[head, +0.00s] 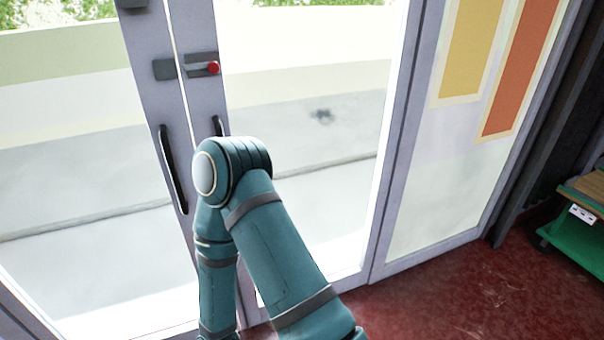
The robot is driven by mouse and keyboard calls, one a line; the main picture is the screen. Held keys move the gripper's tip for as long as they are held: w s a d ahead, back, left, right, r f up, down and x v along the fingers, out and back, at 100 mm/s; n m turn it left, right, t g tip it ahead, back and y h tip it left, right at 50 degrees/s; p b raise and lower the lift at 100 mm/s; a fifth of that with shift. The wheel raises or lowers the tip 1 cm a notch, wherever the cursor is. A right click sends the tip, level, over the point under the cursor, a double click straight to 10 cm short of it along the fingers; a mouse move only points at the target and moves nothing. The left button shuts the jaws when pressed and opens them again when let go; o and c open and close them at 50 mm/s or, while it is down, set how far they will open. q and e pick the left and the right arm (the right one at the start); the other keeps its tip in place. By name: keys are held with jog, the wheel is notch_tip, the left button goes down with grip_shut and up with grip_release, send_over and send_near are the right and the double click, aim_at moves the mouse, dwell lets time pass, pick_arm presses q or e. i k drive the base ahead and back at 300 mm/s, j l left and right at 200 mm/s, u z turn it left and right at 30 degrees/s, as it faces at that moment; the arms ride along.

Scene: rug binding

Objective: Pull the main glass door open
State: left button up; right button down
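The glass double door (205,105) stands in front of me, its two grey-framed leaves meeting left of centre. A thin bright line runs between the leaves; I cannot tell whether it is a gap. The left leaf has a dark vertical pull handle (173,168). The right leaf has a similar handle (219,126), mostly hidden behind my teal arm. A latch with a red knob (213,68) sits above the handles. My arm's bent joint covers the lower part of the right leaf's frame; I cannot tell whether it touches. Neither gripper is in view.
A fixed glazed panel with yellow (468,50) and orange (520,65) hangings stands right of the door. A green cart (577,232) with a wooden top is at the right edge. The red floor (450,300) between door and cart is clear. Pale ground shows through the glass.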

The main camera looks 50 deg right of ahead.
aim_at(194, 28)
jog(key=z, duration=1.85)
